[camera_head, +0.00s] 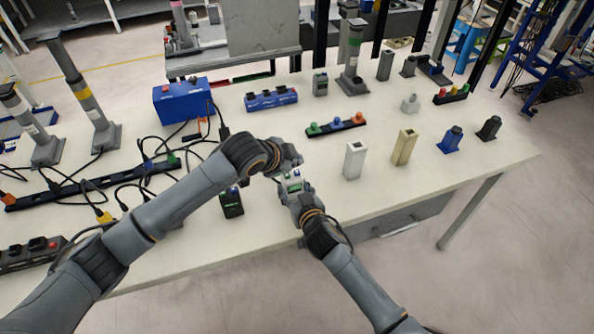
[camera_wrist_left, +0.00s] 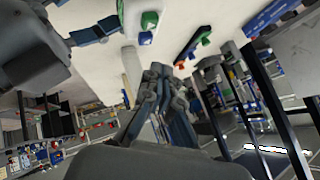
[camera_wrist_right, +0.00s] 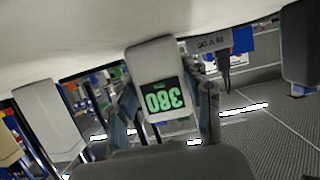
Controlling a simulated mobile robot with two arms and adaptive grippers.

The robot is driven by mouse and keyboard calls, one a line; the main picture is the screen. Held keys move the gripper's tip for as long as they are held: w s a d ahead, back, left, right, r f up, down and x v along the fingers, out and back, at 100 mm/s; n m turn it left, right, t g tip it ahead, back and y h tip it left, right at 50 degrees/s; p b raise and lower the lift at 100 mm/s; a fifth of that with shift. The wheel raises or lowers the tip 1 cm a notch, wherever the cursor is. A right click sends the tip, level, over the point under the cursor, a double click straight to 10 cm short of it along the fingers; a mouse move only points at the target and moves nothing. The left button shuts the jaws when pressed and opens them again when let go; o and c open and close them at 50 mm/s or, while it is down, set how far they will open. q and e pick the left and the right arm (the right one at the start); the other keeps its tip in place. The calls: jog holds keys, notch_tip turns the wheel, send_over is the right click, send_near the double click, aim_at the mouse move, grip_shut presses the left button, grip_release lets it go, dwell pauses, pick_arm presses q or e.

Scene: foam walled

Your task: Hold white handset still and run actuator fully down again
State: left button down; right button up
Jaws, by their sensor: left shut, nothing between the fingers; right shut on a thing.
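The white handset (camera_head: 292,181) stands near the table's front edge, partly hidden by my grippers in the head view. In the right wrist view the handset (camera_wrist_right: 155,60) shows a dark panel with green digits, upside down in that picture. My right gripper (camera_wrist_right: 165,97) is shut on it, one finger on each side. In the left wrist view a green button and a blue button show on the handset's white top (camera_wrist_left: 138,22). My left gripper (camera_head: 290,163) is shut and empty, just above and behind the handset; its fingertips (camera_wrist_left: 160,72) are together. I cannot tell which part is the actuator.
A dark handheld device (camera_head: 231,203) stands left of the handset. A white block (camera_head: 354,161) and a beige block (camera_head: 404,147) stand to the right. A strip with coloured knobs (camera_head: 336,127) lies behind. Cables and a power strip (camera_head: 90,183) crowd the left side.

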aim_at(295, 174)
pick_arm(q)
jog(key=shift+f, duration=0.7)
dwell(1.0)
jog(key=shift+f, duration=0.4)
jog(key=shift+f, duration=0.55)
dwell(2.1)
dwell(1.5)
jog(key=shift+r, duration=0.95)
jog(key=shift+r, duration=2.55)
